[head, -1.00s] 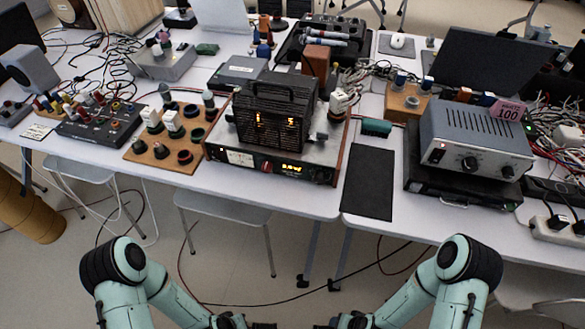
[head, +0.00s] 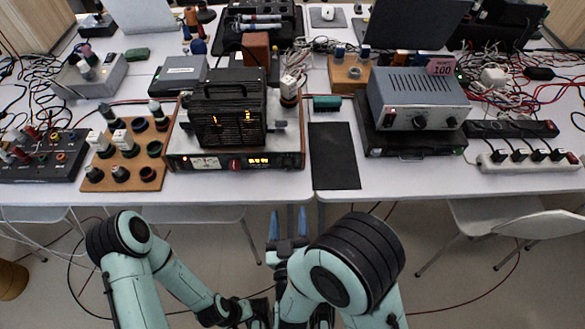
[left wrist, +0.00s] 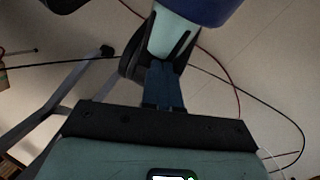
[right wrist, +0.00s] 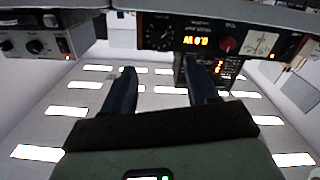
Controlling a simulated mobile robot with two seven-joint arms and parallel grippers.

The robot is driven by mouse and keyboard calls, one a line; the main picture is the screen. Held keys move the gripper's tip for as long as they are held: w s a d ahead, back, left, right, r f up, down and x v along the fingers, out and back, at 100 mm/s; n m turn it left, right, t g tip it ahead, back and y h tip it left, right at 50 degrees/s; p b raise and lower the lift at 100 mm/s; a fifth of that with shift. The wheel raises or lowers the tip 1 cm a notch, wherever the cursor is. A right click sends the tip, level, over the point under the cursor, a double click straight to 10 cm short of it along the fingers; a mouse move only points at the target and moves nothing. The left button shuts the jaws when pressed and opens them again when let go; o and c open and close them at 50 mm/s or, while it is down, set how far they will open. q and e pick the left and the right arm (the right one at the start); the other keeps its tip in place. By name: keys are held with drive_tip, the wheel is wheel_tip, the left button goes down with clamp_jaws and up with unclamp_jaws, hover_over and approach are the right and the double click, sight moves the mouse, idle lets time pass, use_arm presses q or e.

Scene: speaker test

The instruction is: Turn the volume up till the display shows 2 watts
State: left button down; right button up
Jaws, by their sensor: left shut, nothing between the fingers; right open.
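The amplifier (head: 178,142) stands on the table with a black cage (head: 230,112) on top. Its front has a pale meter, a red knob (head: 234,164), a lit amber display (head: 258,162) and a black dial (head: 286,161). The right wrist view shows this front upside down, with the display (right wrist: 195,41) seeming to read 0.0 W, the red knob (right wrist: 227,44) and the dial (right wrist: 158,29). My right gripper (head: 288,226) is open and empty, in front of the table edge, apart from the panel. My left gripper (left wrist: 163,88) is shut and empty, low before the table.
A grey power supply (head: 415,98) stands right of the amplifier, on a black unit. A black mat (head: 334,157) lies between. A wooden board with several knobs (head: 125,150) is on the left. A power strip (head: 520,160) and tangled cables lie at the right.

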sight(288, 168)
use_arm(q)
drive_tip(key=w+a+f+t+y+b, duration=0.1)
drive_tip(key=w+a+f+b, duration=0.3)
drive_tip(key=w, duration=0.4)
wheel_tip(288, 168, down, 2)
drive_tip(key=shift+w+f+n+t+b, duration=0.15)
drive_tip(key=shift+n+t+b, duration=0.25)
drive_tip(key=shift+t+b, duration=0.4)
use_arm(e)
drive_tip(key=w, duration=1.3)
drive_tip(key=shift+w+r, duration=0.15)
drive_tip(key=c, duration=1.1)
